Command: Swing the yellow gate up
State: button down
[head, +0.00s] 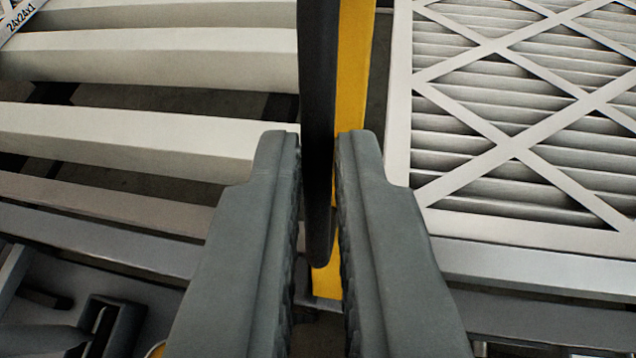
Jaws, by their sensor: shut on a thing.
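My gripper (319,150) fills the lower middle of the head view, its two grey fingers pointing away from me. It is shut on a dark bar (319,90) that runs from the top edge down between the fingers and ends in a rounded tip. Right behind the bar is a yellow upright strip (354,80), which looks like part of the yellow gate. A lower piece of yellow shows between the fingers. The rest of the gate is out of view or hidden behind the fingers.
Pale boxes or slats (130,130) lie in rows at the left, one with a "24x24x1" label (20,20). A pleated filter with a white lattice frame (520,120) is at the right. Grey rails (540,270) cross below. Dark parts (90,325) sit at the lower left.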

jog(key=s+a+f+n+t+h, duration=0.1)
jog(key=s+a+f+t, duration=0.1)
jog(key=s+t, duration=0.3)
jog(key=shift+s+a, duration=0.15)
jog(key=shift+s, duration=0.8)
jog(key=shift+f, duration=0.2)
jog(key=c, duration=1.5)
grip_release()
jog(key=shift+s+r, duration=0.1)
